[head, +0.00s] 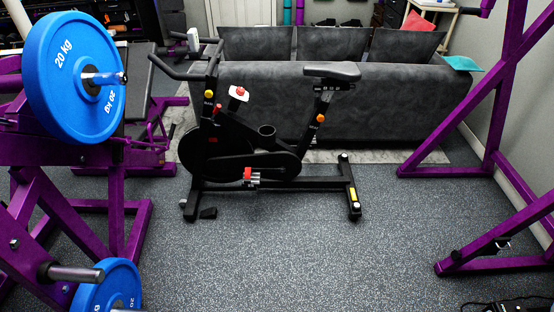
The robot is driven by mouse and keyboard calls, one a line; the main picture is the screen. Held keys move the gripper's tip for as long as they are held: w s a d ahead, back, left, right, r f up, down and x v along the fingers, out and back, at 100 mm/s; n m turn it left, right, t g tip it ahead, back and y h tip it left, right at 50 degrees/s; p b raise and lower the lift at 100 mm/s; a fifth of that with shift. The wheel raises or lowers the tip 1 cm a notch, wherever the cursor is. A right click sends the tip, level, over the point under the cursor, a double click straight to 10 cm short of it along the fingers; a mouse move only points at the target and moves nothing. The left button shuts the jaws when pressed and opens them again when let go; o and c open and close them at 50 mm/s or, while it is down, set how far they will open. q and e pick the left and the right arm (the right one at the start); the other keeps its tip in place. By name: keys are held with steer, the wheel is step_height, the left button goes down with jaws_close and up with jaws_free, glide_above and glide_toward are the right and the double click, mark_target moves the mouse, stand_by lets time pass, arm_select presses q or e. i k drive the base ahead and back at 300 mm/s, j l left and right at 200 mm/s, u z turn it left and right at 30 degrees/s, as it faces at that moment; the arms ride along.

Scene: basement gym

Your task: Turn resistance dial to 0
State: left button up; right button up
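A black exercise bike (250,150) stands side-on in the middle of the head view, handlebars to the left and saddle to the right. A small red knob (240,91) sits on a white plate (236,97) on the bike's frame, just behind the handlebar post; it looks like the resistance dial. Its markings and setting are too small to read. A yellow knob (209,94) is on the handlebar post and an orange one (321,118) is on the seat post. Neither of my grippers is in view.
Purple racks with a blue 20 kg plate (72,75) crowd the left foreground. Purple rack posts (490,100) stand at the right. A grey sofa (400,105) is behind the bike. The speckled floor (270,260) in front of the bike is clear.

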mark_target(240, 91)
steer(key=i+l, duration=0.2)
steer(key=i, duration=0.3)
steer(key=i+l, duration=0.25)
steer(key=i, duration=0.25)
steer(key=j+u, duration=0.05)
